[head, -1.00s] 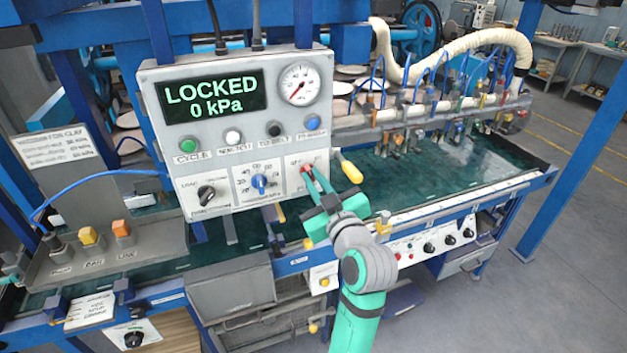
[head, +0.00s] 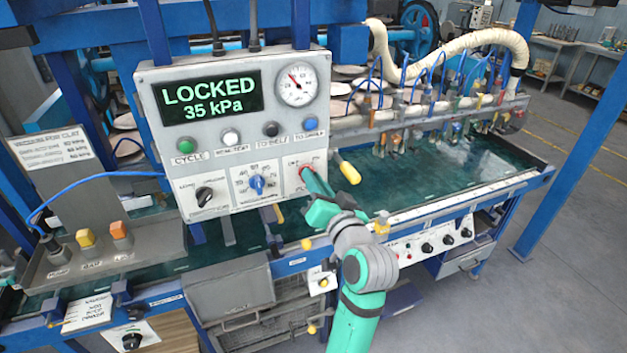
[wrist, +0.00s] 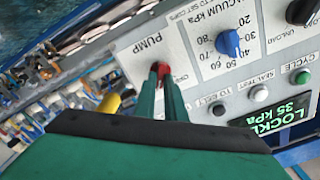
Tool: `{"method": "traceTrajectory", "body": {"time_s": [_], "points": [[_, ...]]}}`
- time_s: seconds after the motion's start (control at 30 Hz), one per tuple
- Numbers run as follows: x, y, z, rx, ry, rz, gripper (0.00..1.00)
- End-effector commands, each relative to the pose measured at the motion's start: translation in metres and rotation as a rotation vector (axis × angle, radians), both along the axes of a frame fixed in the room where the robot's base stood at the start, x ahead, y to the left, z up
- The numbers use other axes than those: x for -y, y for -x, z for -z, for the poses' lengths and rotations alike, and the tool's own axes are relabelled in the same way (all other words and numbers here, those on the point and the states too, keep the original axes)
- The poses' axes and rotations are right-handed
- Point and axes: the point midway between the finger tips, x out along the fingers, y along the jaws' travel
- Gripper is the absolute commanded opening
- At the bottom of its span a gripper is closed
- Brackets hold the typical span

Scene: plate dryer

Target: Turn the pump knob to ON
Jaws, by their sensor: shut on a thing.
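The red pump knob (head: 305,171) is at the lower right of the grey control panel (head: 222,212). It also shows in the wrist view (wrist: 162,68), beside the printed word PUMP. My gripper (head: 309,174) reaches the panel from the lower right, and its two green fingers are closed on the knob, one on each side. In the wrist view the fingers of my gripper (wrist: 160,72) hide most of the knob, so its pointer cannot be read. The display (head: 208,101) reads LOCKED, 35 kPa.
A blue vacuum dial (head: 257,184) and a black load knob (head: 204,195) sit left of the pump knob. A round gauge (head: 296,84) and several push buttons are above. A yellow-tipped handle (head: 349,171) stands close to the right of my gripper.

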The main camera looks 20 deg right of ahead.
Motion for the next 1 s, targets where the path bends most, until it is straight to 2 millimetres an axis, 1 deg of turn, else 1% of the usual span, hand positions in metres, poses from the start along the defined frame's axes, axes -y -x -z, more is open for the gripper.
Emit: {"method": "traceTrajectory", "body": {"time_s": [0.2,0.4,0.97,1.0], "points": [[0.0005,0.0003,0.0020,-0.009,-0.123,-0.001,0.00],[0.0008,0.0003,0.0024,-0.011,-0.186,-0.001,0.00],[0.0009,0.0002,0.0029,-0.012,-0.212,-0.001,0.00],[0.0008,0.0002,0.0027,-0.012,-0.212,-0.001,0.20]]}}
